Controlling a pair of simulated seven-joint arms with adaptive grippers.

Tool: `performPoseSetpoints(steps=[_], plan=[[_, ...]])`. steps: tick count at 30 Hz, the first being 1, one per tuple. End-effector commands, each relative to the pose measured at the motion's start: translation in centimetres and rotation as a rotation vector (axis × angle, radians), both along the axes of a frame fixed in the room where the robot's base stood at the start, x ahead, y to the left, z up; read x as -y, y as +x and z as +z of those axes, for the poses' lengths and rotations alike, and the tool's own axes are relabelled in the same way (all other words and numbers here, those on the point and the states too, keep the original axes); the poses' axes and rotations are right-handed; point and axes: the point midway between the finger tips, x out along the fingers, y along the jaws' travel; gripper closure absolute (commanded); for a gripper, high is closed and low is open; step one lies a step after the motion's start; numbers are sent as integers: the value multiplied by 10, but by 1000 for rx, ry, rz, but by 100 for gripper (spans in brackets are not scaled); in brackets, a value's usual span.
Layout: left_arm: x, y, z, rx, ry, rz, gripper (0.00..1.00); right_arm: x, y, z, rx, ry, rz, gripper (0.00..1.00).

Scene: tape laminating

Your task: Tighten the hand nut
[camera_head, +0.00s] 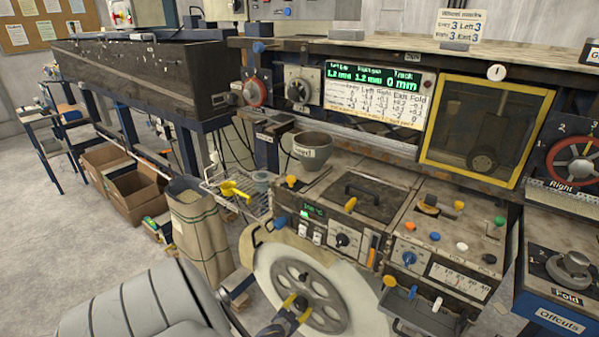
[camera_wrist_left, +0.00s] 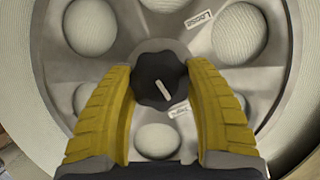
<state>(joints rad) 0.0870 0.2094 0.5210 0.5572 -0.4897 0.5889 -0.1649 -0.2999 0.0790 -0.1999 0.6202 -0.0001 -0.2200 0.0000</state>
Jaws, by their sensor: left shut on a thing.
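The hand nut (camera_wrist_left: 160,80) is a black lobed knob with a white mark, at the hub of a grey spoked reel (camera_wrist_left: 215,60) in the wrist view. The mark slants from upper left to lower right. A label reading "Loose" (camera_wrist_left: 198,19) is on the reel at upper right; another label below the nut is partly covered. My left gripper (camera_head: 297,308) is at the reel's hub in the head view. Its yellow fingers (camera_wrist_left: 160,95) are shut on the nut from both sides. The head view shows the nut only as a small dark spot. My right gripper is out of view.
The large pale roll (camera_head: 268,268) stands in front of the control bench. A grey mug-like pot (camera_head: 312,152) and a hot plate-like panel (camera_head: 362,190) are on the bench. A sack (camera_head: 198,235) and cardboard boxes (camera_head: 135,192) stand at left. Open floor lies far left.

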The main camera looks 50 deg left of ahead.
Motion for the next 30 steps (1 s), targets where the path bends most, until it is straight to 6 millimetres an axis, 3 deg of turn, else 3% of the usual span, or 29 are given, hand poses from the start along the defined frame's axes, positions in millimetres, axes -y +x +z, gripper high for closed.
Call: performPoseSetpoints(steps=[7,19,20,26,30], plan=[[0,1,0,-26,94,1,77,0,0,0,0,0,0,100],[0,1,0,-30,113,0,77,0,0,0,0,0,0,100],[0,1,0,-30,113,0,44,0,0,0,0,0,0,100],[0,0,0,-31,111,0,21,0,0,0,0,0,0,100],[0,0,0,-31,111,0,19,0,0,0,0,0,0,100]])
